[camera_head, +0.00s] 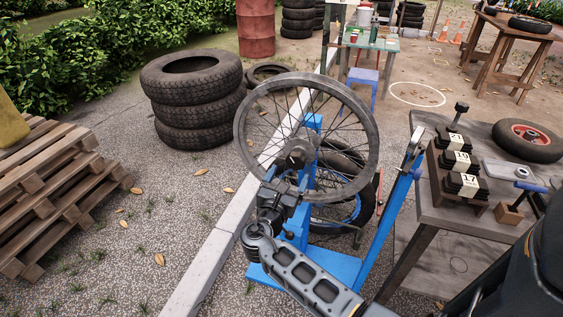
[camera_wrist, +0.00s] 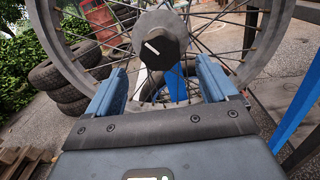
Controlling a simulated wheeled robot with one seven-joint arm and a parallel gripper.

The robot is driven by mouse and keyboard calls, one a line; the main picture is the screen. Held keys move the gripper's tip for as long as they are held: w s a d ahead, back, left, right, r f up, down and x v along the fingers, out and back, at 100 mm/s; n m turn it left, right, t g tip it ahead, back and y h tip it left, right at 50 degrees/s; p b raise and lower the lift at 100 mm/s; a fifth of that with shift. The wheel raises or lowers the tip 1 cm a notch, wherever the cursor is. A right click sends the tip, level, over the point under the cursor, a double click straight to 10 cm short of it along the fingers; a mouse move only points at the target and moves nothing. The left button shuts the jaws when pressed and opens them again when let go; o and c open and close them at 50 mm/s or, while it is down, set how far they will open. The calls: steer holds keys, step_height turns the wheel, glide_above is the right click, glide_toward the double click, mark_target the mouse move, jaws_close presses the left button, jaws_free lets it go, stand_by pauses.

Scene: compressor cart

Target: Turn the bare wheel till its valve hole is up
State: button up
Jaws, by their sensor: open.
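The bare wheel (camera_head: 371,140) is a grey spoked rim without a tyre, upright on a blue stand (camera_head: 345,266) in the middle of the head view. In the wrist view its rim (camera_wrist: 45,35) curves past the left side, with spokes meeting at a dark hub (camera_wrist: 158,42) that carries a short white mark. I cannot make out the valve hole in either view. My gripper (camera_head: 283,190) is just in front of the lower part of the wheel, near the hub. In the wrist view its two blue fingers (camera_wrist: 163,72) are apart with nothing held between them, below the hub.
A wheel with a tyre (camera_head: 360,205) is low behind the bare wheel. A workbench (camera_head: 445,205) with numbered black blocks (camera_head: 465,178) and a small red-hubbed wheel (camera_head: 527,140) stands right. Stacked tyres (camera_head: 193,110) and pallets (camera_head: 55,190) are left. Paving between is open.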

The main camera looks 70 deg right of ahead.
mark_target(295, 163)
steer(key=shift+w+d, duration=0.15)
steer(key=shift+d, duration=1.8)
steer(key=shift+w+d, duration=0.15)
steer(key=shift+d, duration=1.8)
steer(key=c, duration=1.5)
